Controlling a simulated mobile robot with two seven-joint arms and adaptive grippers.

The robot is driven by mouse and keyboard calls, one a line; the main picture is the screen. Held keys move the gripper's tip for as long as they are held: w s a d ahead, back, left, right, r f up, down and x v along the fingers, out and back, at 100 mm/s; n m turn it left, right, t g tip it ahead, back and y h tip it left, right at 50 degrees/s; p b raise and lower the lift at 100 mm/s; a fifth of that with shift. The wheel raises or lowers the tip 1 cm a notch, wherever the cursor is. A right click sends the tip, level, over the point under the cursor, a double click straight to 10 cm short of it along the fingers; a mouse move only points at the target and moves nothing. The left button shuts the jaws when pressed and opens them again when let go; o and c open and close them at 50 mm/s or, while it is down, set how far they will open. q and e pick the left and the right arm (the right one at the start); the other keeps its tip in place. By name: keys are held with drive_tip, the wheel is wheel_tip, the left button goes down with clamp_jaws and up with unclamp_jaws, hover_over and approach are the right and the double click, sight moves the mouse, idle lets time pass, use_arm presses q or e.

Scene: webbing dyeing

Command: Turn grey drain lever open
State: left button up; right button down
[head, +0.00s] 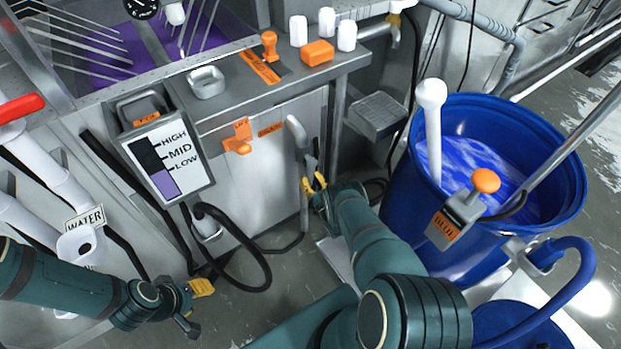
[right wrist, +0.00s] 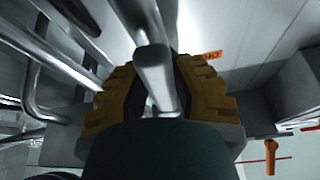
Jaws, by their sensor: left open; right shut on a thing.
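The grey drain lever (head: 296,132) stands in front of the metal tank panel, below the bench edge. My right gripper (head: 314,184), with yellow finger pads, is at its lower part. In the right wrist view the grey bar of the lever (right wrist: 155,75) runs between the two yellow pads of the gripper (right wrist: 160,98), which are shut on it. The fingertips' exact contact is partly hidden. My left gripper (head: 197,306) is open and empty, low at the left, away from the lever.
A blue barrel (head: 566,185) of blue liquid stands right of my right arm. An orange valve handle (head: 238,137) is on the panel left of the lever. A level gauge (head: 167,160) and a black hose (head: 262,265) are further left. Grey floor lies below.

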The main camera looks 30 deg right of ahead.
drive_tip(key=shift+w+r, duration=0.1)
drive_tip(key=shift+r, duration=0.05)
drive_tip(key=c, duration=0.7)
unclamp_jaws()
drive_tip(key=shift+c, duration=0.2)
drive_tip(key=v, duration=1.2)
